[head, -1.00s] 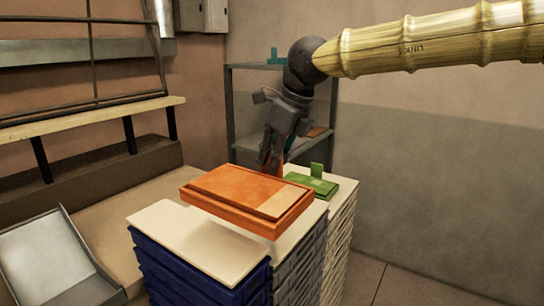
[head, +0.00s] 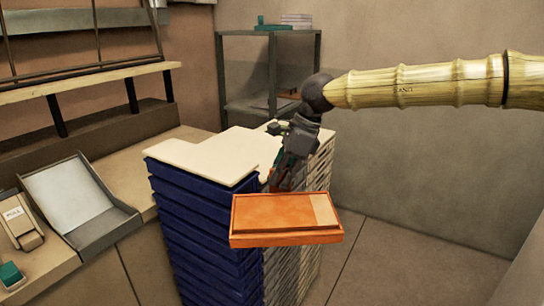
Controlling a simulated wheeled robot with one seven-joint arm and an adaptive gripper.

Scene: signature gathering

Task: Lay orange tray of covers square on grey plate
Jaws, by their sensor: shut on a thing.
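The orange tray (head: 285,236) carries a flat orange cover stack with a paler strip at its right end. My gripper (head: 281,184) is shut on the tray's far edge and holds it up in front of the crate stacks, apart from any surface. The tray looks roughly level. The fingertips are partly hidden by dark finger links. A sloped grey tray with a pale grey face (head: 75,200) lies on the bench at the left, well away from the orange tray. I cannot tell whether it is the grey plate.
A tall stack of blue crates (head: 203,225) with a cream board on top (head: 205,158) stands behind and left of the tray. Paler crate stacks adjoin it. A grey shelf (head: 270,75) stands behind. Floor at right is clear.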

